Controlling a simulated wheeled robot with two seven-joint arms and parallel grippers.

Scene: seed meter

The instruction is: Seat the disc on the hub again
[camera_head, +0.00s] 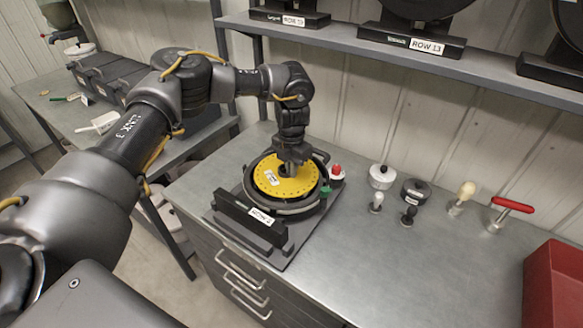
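The yellow disc (286,184), with a ring of small holes and a white label, lies in the round black housing of the seed meter (321,204) on the bench. My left gripper (291,166) points down over the middle of the disc. Its fingers are small and dark here, so I cannot tell whether they are open or shut, or whether they touch anything. The hub is hidden under the disc and gripper. My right gripper is not in view.
A red knob (337,170) stands beside the housing. White (382,176) and black (415,190) round parts, small knobs and a red-handled tool (511,205) stand to the right. A red bin (556,285) is at the right edge. The bench front (400,270) is clear.

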